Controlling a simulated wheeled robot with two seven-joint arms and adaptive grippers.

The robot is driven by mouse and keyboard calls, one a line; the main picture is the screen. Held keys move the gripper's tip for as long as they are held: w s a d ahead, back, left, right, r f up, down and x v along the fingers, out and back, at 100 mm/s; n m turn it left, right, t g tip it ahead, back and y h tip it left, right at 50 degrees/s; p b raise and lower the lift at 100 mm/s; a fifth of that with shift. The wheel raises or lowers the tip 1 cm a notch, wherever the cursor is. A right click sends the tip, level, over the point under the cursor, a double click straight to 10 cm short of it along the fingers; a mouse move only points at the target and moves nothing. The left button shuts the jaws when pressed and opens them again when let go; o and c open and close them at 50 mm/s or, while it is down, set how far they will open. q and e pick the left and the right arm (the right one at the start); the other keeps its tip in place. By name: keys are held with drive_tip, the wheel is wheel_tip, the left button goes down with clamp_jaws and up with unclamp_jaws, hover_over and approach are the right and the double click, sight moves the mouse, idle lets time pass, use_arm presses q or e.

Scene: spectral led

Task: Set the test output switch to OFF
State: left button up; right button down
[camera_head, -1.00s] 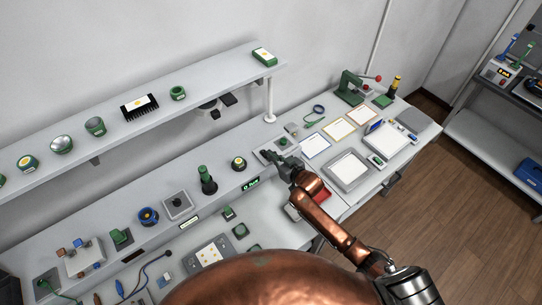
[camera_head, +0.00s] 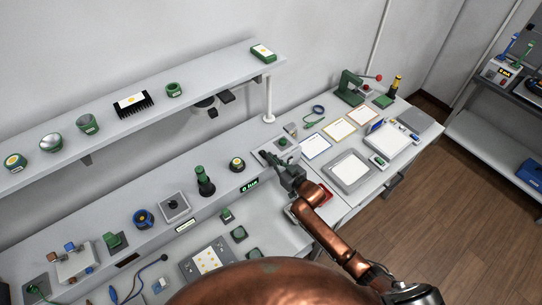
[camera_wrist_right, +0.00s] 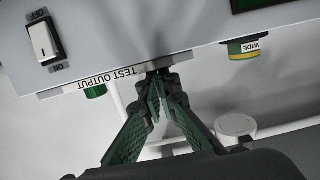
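The test output switch (camera_wrist_right: 44,42) is a white rocker in a dark frame at the upper left of the right wrist view. OFF is printed at its upper end and ON at its lower end, both upside down. Which way the rocker is tipped is hard to tell. A TEST OUTPUT label (camera_wrist_right: 108,78) runs along the panel edge. My right gripper (camera_wrist_right: 158,80) has its green fingers together, empty, at the panel edge, to the right of the switch and apart from it. In the head view my right gripper (camera_head: 270,157) covers part of the panel. My left gripper is out of view.
A green WIDE knob (camera_wrist_right: 243,48) is right of the fingers. A display reading 0 lux (camera_head: 249,185) is on the bench riser's front. A dark green post (camera_head: 205,182) and yellow-topped knob (camera_head: 237,164) stand left of the gripper. A shelf (camera_head: 215,75) hangs above.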

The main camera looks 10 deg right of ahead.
drive_tip(key=r+p, duration=0.3)
drive_tip(key=r, duration=0.1)
drive_tip(key=shift+s+d, duration=0.15)
drive_tip(key=shift+s, duration=0.1)
drive_tip(key=f+b+v, duration=0.1)
drive_tip(key=v, duration=0.8)
drive_tip(key=shift+s+d+r, duration=0.15)
drive_tip(key=shift+s+d, duration=0.1)
drive_tip(key=shift+s, duration=0.25)
